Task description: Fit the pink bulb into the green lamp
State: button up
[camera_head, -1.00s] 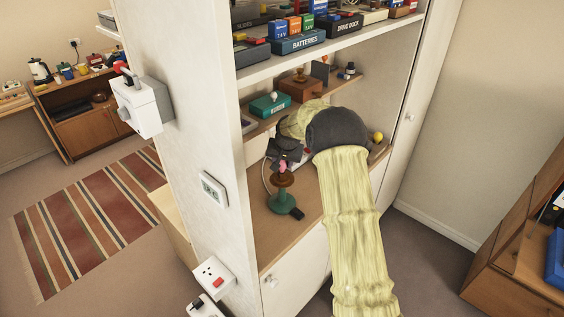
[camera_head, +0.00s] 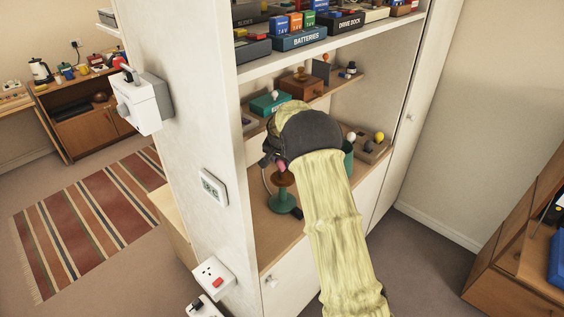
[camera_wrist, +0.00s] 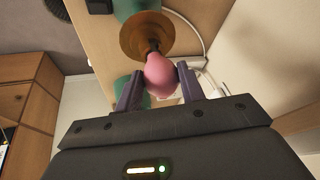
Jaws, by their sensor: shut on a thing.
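The pink bulb (camera_wrist: 160,75) is held between the two fingers of my gripper (camera_wrist: 160,87) in the wrist view. Its narrow dark end points at the middle of the brown round top (camera_wrist: 133,36) of the green lamp (camera_wrist: 134,7). I cannot tell whether the end is inside the socket or just above it. In the head view the green lamp (camera_head: 283,202) stands upright on the shelf, with the pink bulb (camera_head: 281,168) right over its brown top. My arm and wrist hide most of my gripper there.
A tray (camera_head: 373,154) with a yellow bulb (camera_head: 379,137) lies at the shelf's right. A green container or lamp (camera_head: 348,158) with a white bulb stands beside my arm. A teal box (camera_head: 270,103) is behind. The white cabinet side (camera_head: 185,110) bounds the left.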

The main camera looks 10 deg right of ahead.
jog(key=shift+d, duration=0.1)
jog(key=shift+w+m+h, duration=0.15)
jog(key=shift+m+h, duration=0.15)
jog(key=shift+m, duration=0.5)
jog(key=shift+a, duration=0.35)
jog(key=shift+d+m+h, duration=0.1)
jog(key=shift+m+h, duration=0.2)
jog(key=shift+m, duration=0.5)
jog(key=shift+d, duration=0.1)
